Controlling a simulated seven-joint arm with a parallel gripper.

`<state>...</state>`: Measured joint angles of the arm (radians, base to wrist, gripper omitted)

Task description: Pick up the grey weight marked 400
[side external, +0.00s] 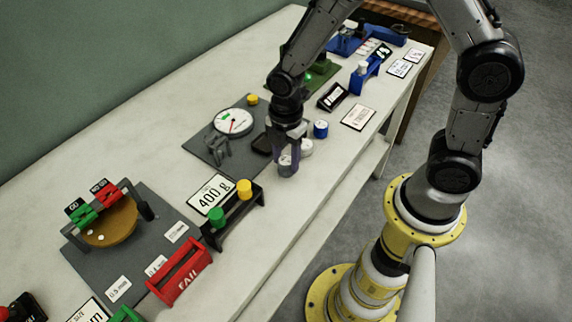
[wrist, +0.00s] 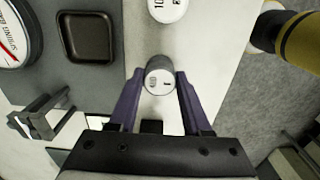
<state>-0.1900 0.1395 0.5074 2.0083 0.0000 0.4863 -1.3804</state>
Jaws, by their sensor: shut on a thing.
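The grey weight (wrist: 159,76) is a small cylinder with dark marks on its top, too small to read surely. It sits between the two purple fingers of my gripper (wrist: 158,90), which touch its sides. In the side view my gripper (side external: 287,162) points down near the table's front edge, shut on the grey weight (side external: 284,159), which the fingers partly hide. I cannot tell whether the weight is clear of the table.
A white round piece (wrist: 168,8) lies just beyond the weight. A dark square tray (wrist: 87,37) and a dial (side external: 233,122) are on the grey mat (side external: 199,146). A blue cylinder (side external: 320,129) stands nearby. A "400 g" card (side external: 211,194) lies by a black rack (side external: 232,220).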

